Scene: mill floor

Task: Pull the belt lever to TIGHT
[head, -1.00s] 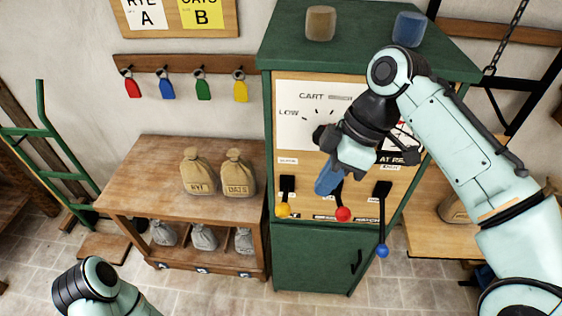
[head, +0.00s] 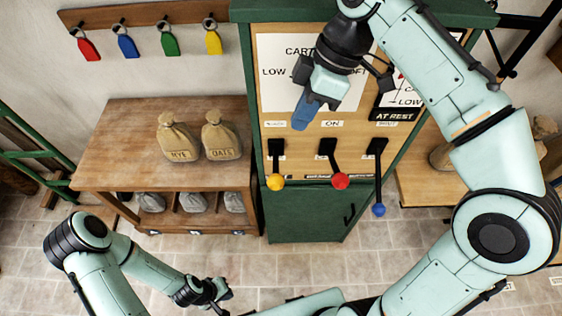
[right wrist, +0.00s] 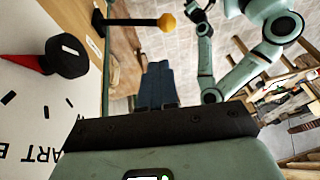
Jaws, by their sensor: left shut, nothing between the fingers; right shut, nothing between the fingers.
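Three levers stand on the front of a green cabinet: one with a yellow knob (head: 276,182), one with a red knob (head: 341,181) and one with a blue knob (head: 379,210). All three knobs hang below their dark mounts. The labels are too small to tell which is the belt lever. My right gripper (head: 302,115) is shut and empty in front of the panel, above the yellow and red knobs and apart from them. In the right wrist view its blue fingers (right wrist: 158,85) are together, with the yellow knob (right wrist: 167,22) beyond them. My left gripper (head: 218,292) is shut, low in front.
The green cabinet (head: 305,225) has gauges on its panel, partly hidden by my right arm. A wooden bench (head: 125,150) with two sacks (head: 200,137) stands to the left. Coloured tags (head: 127,45) hang on a wall rack. The floor before the cabinet is clear.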

